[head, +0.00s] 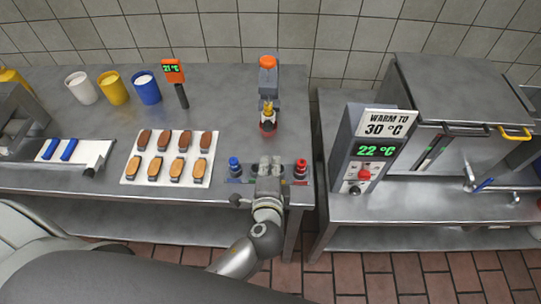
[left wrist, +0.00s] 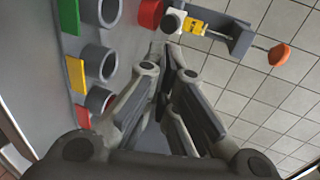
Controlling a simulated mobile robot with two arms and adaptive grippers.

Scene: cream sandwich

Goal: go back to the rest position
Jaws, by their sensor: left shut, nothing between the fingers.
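My left gripper (head: 268,165) is over the front right part of the steel table (head: 200,110), above a holder strip with colored marks. It is shut and empty, and in the left wrist view its fingers (left wrist: 166,65) lie close together. A blue nozzle-like piece (head: 235,166) stands to its left and a red one (head: 300,168) to its right. In the left wrist view, grey rings (left wrist: 98,62) of the holder show beside the fingers, apart from them. My right gripper is not in view.
A dispenser with an orange top (head: 268,62) stands behind the gripper. A white board (head: 215,148) with several eclair-like pastries lies to the left. White, yellow and blue cups (head: 147,90) stand at the back left. A warming unit (head: 365,150) reading 22 °C stands right, across a gap.

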